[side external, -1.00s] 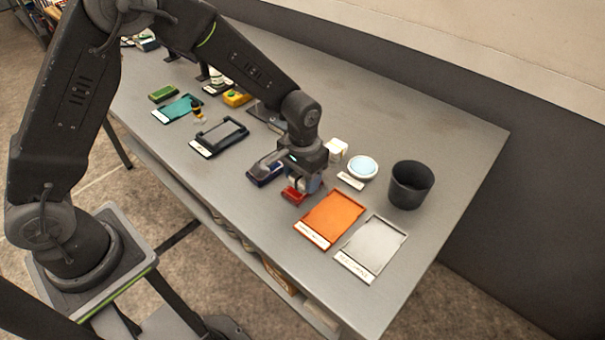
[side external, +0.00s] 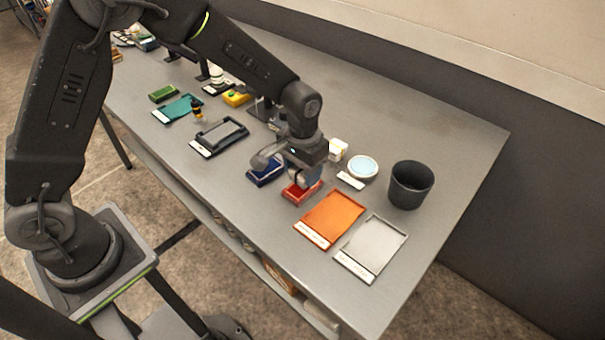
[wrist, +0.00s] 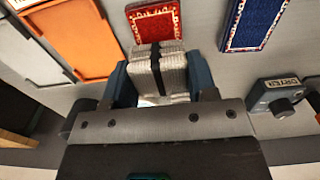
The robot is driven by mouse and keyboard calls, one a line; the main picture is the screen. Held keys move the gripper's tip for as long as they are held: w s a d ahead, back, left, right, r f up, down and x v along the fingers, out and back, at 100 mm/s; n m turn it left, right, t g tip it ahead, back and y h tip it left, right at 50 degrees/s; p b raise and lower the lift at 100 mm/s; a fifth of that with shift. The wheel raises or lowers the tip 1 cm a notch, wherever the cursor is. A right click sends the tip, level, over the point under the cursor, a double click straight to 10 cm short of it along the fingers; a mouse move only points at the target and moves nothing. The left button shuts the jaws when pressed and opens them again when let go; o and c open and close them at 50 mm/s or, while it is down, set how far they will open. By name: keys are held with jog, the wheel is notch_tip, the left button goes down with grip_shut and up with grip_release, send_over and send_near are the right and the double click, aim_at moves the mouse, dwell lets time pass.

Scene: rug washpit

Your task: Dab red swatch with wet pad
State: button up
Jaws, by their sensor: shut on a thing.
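The red swatch (side external: 302,191) is a small red rug piece with a patterned pale border, lying flat on the grey table. It also shows in the wrist view (wrist: 153,27), just beyond my fingers. My gripper (side external: 300,180) is shut on a whitish ribbed pad (wrist: 158,75) with a dark band around it. In the wrist view the pad's far edge overlaps the near edge of the red swatch. I cannot tell whether the pad touches it or hangs just above. The pad's underside is hidden.
A blue swatch (side external: 265,170) lies left of the red one. An orange tray (side external: 333,217) and a grey tray (side external: 371,248) lie to its right. A black cup (side external: 410,184) and a round pale-blue dish (side external: 363,166) stand behind. A small dark device (wrist: 283,95) labelled DRYER is near my gripper.

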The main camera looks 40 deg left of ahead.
jog(key=shift+r, duration=2.45)
jog(key=shift+w+a, duration=0.1)
